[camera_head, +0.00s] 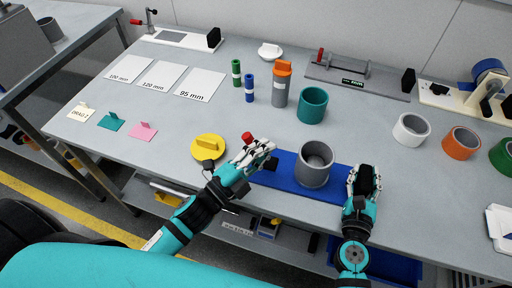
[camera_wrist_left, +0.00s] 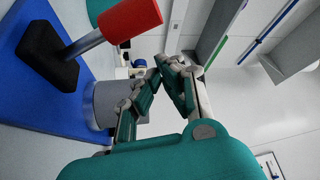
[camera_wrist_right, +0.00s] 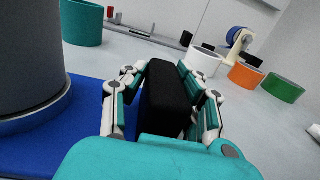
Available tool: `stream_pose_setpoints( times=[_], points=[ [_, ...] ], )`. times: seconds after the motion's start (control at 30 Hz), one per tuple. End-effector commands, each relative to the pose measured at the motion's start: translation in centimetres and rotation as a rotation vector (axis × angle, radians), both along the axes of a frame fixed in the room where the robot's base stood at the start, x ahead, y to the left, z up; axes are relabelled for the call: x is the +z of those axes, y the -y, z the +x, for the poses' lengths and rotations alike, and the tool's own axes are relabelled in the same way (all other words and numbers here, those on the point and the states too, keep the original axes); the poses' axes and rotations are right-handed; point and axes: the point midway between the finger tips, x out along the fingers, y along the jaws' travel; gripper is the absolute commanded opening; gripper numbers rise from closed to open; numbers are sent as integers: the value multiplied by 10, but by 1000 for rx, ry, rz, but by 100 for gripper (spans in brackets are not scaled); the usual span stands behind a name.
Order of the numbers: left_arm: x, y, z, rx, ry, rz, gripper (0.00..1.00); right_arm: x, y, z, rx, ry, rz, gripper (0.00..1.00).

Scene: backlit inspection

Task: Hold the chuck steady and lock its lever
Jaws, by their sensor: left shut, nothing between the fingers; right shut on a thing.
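The chuck is a grey hollow cylinder (camera_head: 315,163) standing upright on a blue base plate (camera_head: 285,175) near the table's front edge. Its lever has a red handle (camera_head: 248,138); in the left wrist view the red handle (camera_wrist_left: 130,18) sits on a metal rod tilted up from a black pivot block (camera_wrist_left: 48,56). My left gripper (camera_head: 268,157) is shut and empty beside the lever, apart from the handle in the left wrist view. My right gripper (camera_head: 364,174) is shut on a black block (camera_wrist_right: 166,100) at the base's right end.
A yellow disc with a handle (camera_head: 208,148) lies left of my left gripper. A teal ring (camera_head: 312,105) and an orange-topped grey cylinder (camera_head: 281,85) stand behind the chuck. White (camera_head: 411,129) and orange (camera_head: 461,142) rings stand to the right.

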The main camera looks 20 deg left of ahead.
Motion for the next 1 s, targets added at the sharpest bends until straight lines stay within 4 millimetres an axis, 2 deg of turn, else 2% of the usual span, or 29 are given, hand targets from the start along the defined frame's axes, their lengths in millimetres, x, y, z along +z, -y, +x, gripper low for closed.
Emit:
stream_pose_setpoints(
  times=[0.03, 0.1, 0.3, 0.5, 0.7, 1.0],
  points=[
    [7, 11, -3, -3, 4, -4, 0, -2, 0, -1, 1, -5, -1, 0],
    [-2, 2, -18, 3, -8, 1, 0, -3, 0, -1, 1, -5, -1, 0],
    [-13, -18, -58, 2, -6, 2, 0, -3, 0, -1, 0, -5, 0, 0],
    [-18, -30, -82, 1, -1, 0, 0, -3, 0, -1, 1, -5, -1, 0],
    [-20, -33, -89, 0, 2, 0, 0, -2, 0, -1, 1, -5, -1, 0],
    [-20, -33, -89, 0, 2, 0, 0, -2, 0, -1, 1, -4, -1, 0]
  ],
)
